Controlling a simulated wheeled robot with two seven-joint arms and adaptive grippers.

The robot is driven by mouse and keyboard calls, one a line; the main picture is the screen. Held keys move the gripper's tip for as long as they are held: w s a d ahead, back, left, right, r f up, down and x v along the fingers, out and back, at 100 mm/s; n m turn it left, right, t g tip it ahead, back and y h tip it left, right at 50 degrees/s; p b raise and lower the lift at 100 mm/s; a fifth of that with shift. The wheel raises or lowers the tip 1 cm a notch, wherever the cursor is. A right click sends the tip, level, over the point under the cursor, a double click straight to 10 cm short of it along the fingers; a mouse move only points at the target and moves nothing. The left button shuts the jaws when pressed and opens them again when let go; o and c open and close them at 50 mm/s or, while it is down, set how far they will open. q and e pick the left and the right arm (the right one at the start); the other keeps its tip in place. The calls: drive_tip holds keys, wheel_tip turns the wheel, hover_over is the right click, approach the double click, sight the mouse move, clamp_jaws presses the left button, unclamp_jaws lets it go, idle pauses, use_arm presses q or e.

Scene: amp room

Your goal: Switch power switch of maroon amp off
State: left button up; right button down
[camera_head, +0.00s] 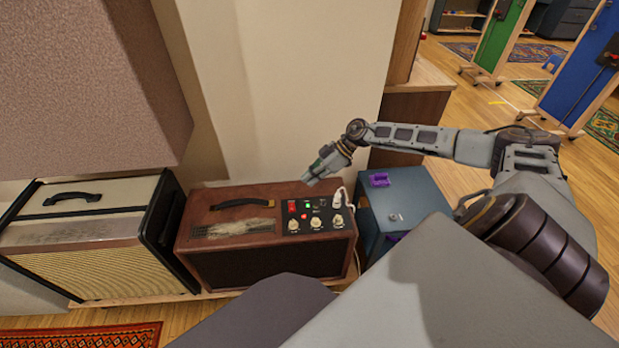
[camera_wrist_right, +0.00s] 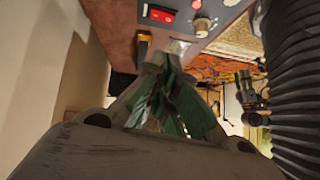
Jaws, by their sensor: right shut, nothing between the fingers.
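The maroon amp (camera_head: 268,262) stands in the middle of the head view, with a black handle on top. The red switch also shows in the right wrist view (camera_wrist_right: 162,15), near the top edge. My right gripper (camera_head: 311,180) is shut and empty, just above and behind the panel's back edge. In the wrist view its greenish fingers (camera_wrist_right: 175,85) point towards the panel, below the switch. Whether they touch the amp is unclear. My left gripper is not in view.
A cream and black amp (camera_head: 85,240) stands to the left. A blue-grey cabinet (camera_head: 408,200) with purple pieces stands close on the right. A white cable (camera_head: 347,200) plugs into the panel's right side. A wall rises behind; a pinkish-brown block (camera_head: 90,80) is at upper left.

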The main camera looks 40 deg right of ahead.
drive_tip(key=b, duration=0.2)
hover_over(295, 208)
drive_tip(key=f, duration=0.6)
drive_tip(key=shift+w+d+f, duration=0.1)
drive_tip(key=shift+w, duration=0.3)
drive_tip(key=f, duration=0.1)
drive_tip(key=f+b, duration=0.1)
drive_tip(key=shift+s+f, duration=0.2)
drive_tip(key=shift+f, duration=0.1)
drive_tip(key=shift+f+b, duration=0.4)
drive_tip(key=shift+f, duration=0.25)
use_arm(q)
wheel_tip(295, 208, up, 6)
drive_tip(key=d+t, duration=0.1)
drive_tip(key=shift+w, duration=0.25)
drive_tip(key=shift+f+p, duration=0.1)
drive_tip(key=shift+p, duration=0.2)
use_arm(e)
drive_tip(key=shift+s, duration=0.1)
